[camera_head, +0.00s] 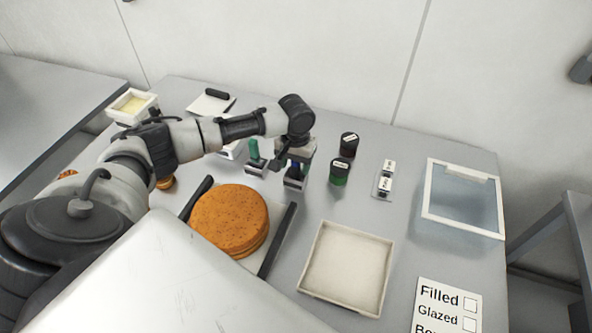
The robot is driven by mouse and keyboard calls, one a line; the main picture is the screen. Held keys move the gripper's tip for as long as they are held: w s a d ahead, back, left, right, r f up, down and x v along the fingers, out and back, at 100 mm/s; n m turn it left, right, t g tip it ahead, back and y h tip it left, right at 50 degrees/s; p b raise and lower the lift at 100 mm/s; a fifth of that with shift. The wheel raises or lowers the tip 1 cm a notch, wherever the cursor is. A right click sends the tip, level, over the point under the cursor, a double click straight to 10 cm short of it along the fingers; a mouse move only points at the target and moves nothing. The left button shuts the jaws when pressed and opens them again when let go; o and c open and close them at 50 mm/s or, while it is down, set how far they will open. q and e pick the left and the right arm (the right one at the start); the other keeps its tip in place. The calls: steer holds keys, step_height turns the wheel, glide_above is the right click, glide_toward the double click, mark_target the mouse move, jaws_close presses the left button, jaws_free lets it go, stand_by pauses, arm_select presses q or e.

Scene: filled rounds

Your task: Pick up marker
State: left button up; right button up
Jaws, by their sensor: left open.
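My left gripper (296,178) reaches across the table and points down at its middle, with its jaws open. A small blue upright thing (295,167) shows between or just behind its fingers; I cannot tell whether it is the marker or whether the fingers touch it. A green upright thing (254,150) stands on a pale base just left of the gripper. A short dark rod (217,93) lies on a white sheet at the back left; its kind is unclear. My right gripper is not in view.
Brown rounds (226,217) are stacked between dark bars. A shallow empty tray (347,268) and a checklist card (449,309) lie in front. Dark-lidded jars (340,171), small labelled blocks (385,182) and a clear box (463,197) stand to the right.

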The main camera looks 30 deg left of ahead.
arm_select(q)
steer(key=shift+f, duration=0.65)
steer(key=c, duration=1)
steer(key=shift+r, duration=0.1)
